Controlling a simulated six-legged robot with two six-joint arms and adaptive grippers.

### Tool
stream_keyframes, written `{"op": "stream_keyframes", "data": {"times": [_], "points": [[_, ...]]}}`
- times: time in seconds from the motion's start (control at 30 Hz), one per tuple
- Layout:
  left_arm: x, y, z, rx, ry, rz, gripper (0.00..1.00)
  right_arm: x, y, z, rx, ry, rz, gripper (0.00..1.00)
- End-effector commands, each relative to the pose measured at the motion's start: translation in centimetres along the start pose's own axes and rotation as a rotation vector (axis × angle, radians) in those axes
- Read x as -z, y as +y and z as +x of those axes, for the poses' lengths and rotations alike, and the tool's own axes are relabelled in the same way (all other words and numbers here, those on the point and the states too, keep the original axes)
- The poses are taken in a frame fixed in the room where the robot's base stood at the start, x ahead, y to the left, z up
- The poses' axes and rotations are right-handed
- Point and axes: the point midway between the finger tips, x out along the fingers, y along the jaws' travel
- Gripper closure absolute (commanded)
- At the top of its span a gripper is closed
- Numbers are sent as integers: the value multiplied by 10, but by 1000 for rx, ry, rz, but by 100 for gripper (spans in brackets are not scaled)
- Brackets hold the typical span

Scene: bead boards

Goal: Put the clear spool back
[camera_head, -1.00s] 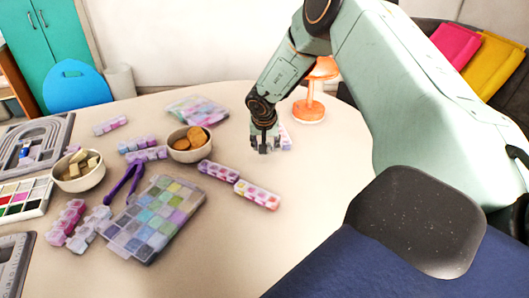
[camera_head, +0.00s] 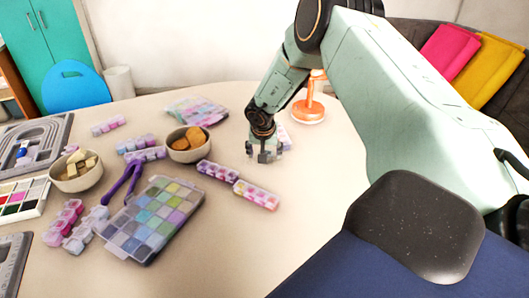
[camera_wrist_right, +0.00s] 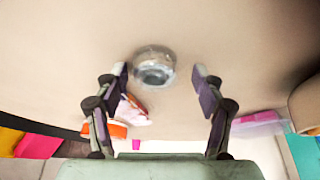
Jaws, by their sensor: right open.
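The clear spool (camera_wrist_right: 155,66) shows in the right wrist view as a round, see-through ring with a grey centre, lying on the pale table. My right gripper (camera_wrist_right: 160,78) is open, its two fingers on either side of the spool in that view. Whether they touch it I cannot tell. In the head view my right gripper (camera_head: 264,156) points down low over the middle of the table. I cannot make out the spool in the head view. My left gripper is not in view.
A bead strip (camera_head: 285,137) lies just behind my gripper, near an orange stand (camera_head: 309,110). Strips (camera_head: 257,194) and a bowl of orange discs (camera_head: 188,152) lie left of it. Further left are a colour-grid case (camera_head: 155,220), purple tweezers (camera_head: 124,181) and another bowl (camera_head: 77,180). The table's right front is clear.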

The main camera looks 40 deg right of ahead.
Motion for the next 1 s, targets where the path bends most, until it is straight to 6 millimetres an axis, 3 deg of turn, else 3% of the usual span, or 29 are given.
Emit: {"op": "stream_keyframes", "data": {"times": [0.37,0.8,1.0], "points": [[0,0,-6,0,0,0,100,3,0,-9,1,0,0,30],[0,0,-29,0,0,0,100,3,0,-97,3,0,1,30],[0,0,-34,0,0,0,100,2,0,-120,1,0,1,30]]}}
